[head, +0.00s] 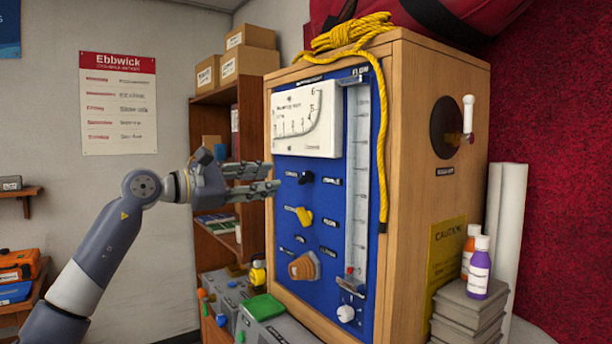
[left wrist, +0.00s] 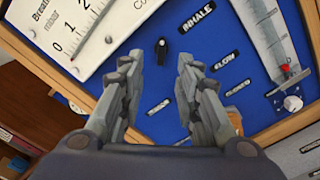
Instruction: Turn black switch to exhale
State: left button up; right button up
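The black switch (head: 306,177) sits on the blue panel (head: 340,240) below the white gauge, with a small label on each side. In the left wrist view the black switch (left wrist: 161,50) shows just beyond the fingertips, with the INHALE label (left wrist: 195,18) beside it. I cannot read an exhale label in either view. My left gripper (head: 276,178) points at the switch from the left, with its fingers apart. In the left wrist view the left gripper (left wrist: 160,66) is open and empty, the switch between its finger lines, apparently untouched. My right gripper is not in view.
Below the switch are a yellow knob (head: 304,216) and an orange-brown knob (head: 303,266). A flow tube (head: 357,170) and a hanging yellow rope (head: 382,140) stand to the right. The white gauge (head: 308,118) is close above. Shelves with boxes (head: 248,62) are behind my gripper.

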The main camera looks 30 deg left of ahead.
aim_at(302, 177)
pick_arm(q)
jog(key=x, duration=0.1)
jog(key=p+x, duration=0.1)
jog(key=x, duration=0.1)
jog(key=p+x, duration=0.1)
jog(key=x, duration=0.1)
jog(key=shift+d+r, duration=0.2)
jog(key=shift+r, duration=0.05)
jog(key=p+x, duration=0.1)
jog(key=x, duration=0.2)
jog(key=shift+f, duration=0.15)
jog(key=shift+w+d, duration=0.15)
jog(key=shift+w, duration=0.45)
jog(key=shift+w+d+f, duration=0.1)
jog(key=shift+f, duration=0.05)
jog(key=shift+c, duration=0.2)
jog(key=c, duration=0.5)
grip_shut()
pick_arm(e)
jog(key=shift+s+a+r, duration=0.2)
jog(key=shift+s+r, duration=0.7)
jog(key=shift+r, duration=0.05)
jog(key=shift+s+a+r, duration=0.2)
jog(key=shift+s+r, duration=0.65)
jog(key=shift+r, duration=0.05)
